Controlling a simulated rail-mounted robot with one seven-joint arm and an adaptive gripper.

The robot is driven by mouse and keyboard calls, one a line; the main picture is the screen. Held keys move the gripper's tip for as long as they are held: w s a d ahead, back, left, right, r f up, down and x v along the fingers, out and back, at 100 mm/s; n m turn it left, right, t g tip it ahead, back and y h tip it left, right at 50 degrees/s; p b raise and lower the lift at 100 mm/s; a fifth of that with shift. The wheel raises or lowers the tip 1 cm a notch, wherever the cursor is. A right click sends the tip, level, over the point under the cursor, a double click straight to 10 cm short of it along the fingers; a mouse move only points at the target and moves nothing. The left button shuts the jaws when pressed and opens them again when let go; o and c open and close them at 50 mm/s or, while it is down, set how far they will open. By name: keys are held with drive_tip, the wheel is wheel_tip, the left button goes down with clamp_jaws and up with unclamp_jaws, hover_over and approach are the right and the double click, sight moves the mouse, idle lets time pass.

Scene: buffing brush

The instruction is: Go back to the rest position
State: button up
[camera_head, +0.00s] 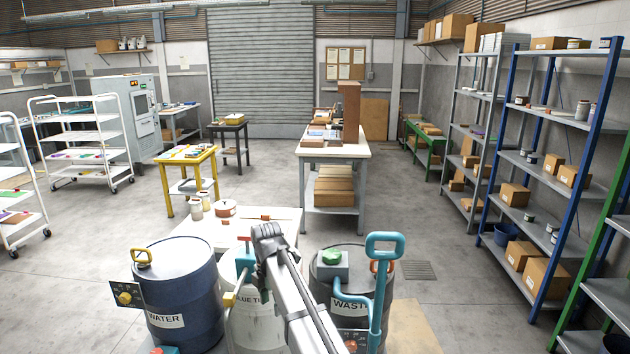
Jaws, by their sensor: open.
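My arm (296,297) reaches up from the bottom centre between the drums, and its far visible end is a grey joint in front of the white table (192,229). I make out no gripper fingers; my gripper is hidden or out of sight beyond that joint. On the white table lie a small brown bar-like thing (266,218), a reddish-brown round container (226,208) and light jars (195,208). Whether the brown thing is a brush is too small to tell.
A blue drum marked WATER (187,285) stands left of my arm, a white tank (253,327) beneath it, and a dark drum marked WASTE (327,287) to its right. A workbench (352,150), a yellow table (186,160) and shelves (545,170) stand beyond. Floor between is clear.

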drive_tip(key=s+d+f+m, duration=0.5)
drive_tip(key=d+f+m, duration=0.2)
drive_tip(key=d+f, duration=0.2)
drive_tip(key=s+d+f+m, duration=0.4)
drive_tip(key=d+f+m, duration=0.3)
drive_tip(key=d+f, duration=0.25)
drive_tip(key=s+d+f+m, duration=0.9)
drive_tip(key=s+d+m, duration=0.3)
drive_tip(key=s+m, duration=0.1)
drive_tip(key=s+f+g, duration=0.3)
drive_tip(key=s+f, duration=0.6)
drive_tip(key=s, duration=0.5)
drive_tip(key=s+f+g, duration=0.3)
drive_tip(key=s+f, duration=0.6)
drive_tip(key=s, duration=0.6)
drive_tip(key=shift+g, duration=0.4)
